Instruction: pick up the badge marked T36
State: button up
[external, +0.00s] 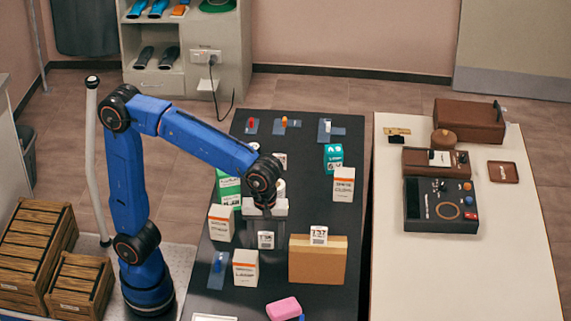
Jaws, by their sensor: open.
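Several small white badges are on the black table (330,125), and their marks are too small to read with certainty. One badge (265,239) stands just below my gripper (266,212); its mark may be T36. Another badge (318,235) is at the brown cardboard box (318,262), and its mark looks like T37. A third white card (281,160) lies farther back, its mark unreadable. My gripper points down above the nearest badge, open, with no object visible in it. A grey-white block behind the fingers makes their outline hard to see.
White cartons (221,223), (245,267), (343,184) and a green one (228,187) stand around my gripper. A pink block (283,308) lies at the front. A white table (420,285) with a dark device (440,205) is to the right.

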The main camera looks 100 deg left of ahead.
jog(key=shift+c, duration=0.4)
jog(key=c, duration=1)
jog(key=shift+c, duration=0.2)
jog(key=shift+r, duration=0.1)
